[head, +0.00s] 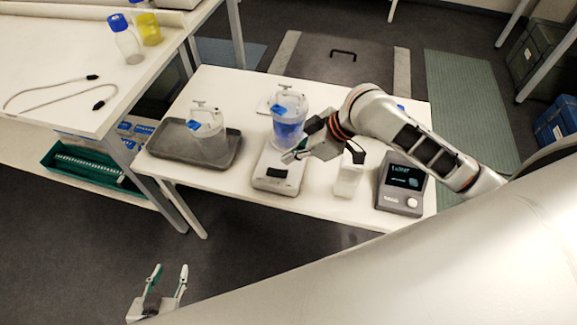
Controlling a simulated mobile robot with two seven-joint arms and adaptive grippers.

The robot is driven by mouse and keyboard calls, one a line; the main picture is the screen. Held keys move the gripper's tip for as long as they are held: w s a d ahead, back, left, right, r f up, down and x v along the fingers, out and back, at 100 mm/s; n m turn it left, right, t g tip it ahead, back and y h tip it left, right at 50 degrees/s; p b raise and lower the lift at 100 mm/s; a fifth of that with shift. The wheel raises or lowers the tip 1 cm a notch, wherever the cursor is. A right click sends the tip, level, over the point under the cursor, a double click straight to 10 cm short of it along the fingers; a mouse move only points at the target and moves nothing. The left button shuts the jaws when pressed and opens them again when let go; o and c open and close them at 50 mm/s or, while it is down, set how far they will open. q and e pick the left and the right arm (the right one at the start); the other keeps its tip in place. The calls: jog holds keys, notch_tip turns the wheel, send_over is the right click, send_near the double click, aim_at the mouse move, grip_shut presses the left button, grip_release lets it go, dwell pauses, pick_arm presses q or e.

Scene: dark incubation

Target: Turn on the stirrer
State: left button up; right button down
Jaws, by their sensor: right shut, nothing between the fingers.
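The stirrer (268,184) is a white box with a dark panel on its front, standing near the middle of the white table. A clear lidded vessel of blue liquid (287,132) stands on or just behind its top; the exact contact is hidden. My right gripper (288,157) reaches in from the right, shut and empty, its fingertips over the stirrer close to the vessel's lower part. I cannot tell whether they touch anything. My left gripper (170,269) is open and empty, low at the front left, away from the table.
A grey tray (160,143) with another clear vessel (207,138) is on the left. A white bottle (348,178) and a dark timer with a lit screen (403,178) stand on the right. A side bench (60,65) holds a cable (60,82) and two bottles.

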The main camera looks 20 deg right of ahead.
aim_at(281, 172)
jog(key=f, duration=0.4)
jog(key=shift+w+a, duration=0.15)
jog(key=shift+a, duration=0.2)
jog(key=shift+d+f, duration=0.1)
jog(key=shift+f, duration=0.55)
pick_arm(q)
jog(key=shift+s+d+f, duration=0.15)
jog(key=shift+s+f, duration=0.05)
jog(key=shift+s, duration=0.15)
jog(key=shift+f, duration=0.1)
pick_arm(e)
jog(key=shift+d+f, duration=0.1)
